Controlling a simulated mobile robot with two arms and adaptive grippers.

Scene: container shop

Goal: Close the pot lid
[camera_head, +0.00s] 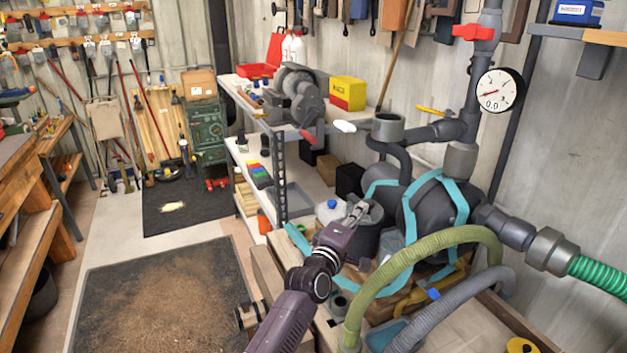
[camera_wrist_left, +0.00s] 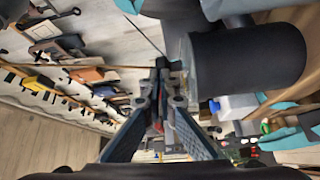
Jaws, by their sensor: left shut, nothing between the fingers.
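A dark grey round pot (camera_head: 367,238) stands among the pump gear at the centre right of the head view. It has a lighter grey rim. My left gripper (camera_head: 357,211) is at this rim in the picture, fingers shut and empty, and covers part of it. In the left wrist view a dark cylinder with a grey rim (camera_wrist_left: 250,68), apparently the pot, lies to the right of my left gripper (camera_wrist_left: 163,72). I cannot tell whether they touch. I cannot make out the lid clearly. My right gripper is not in view.
A black pump tank (camera_head: 432,215) with teal straps stands right of the pot. A green hose (camera_head: 425,250) and a grey hose (camera_head: 460,300) arch in front. A white-capped container (camera_head: 329,211) is just left of the pot. A shelf (camera_head: 262,130) stands behind.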

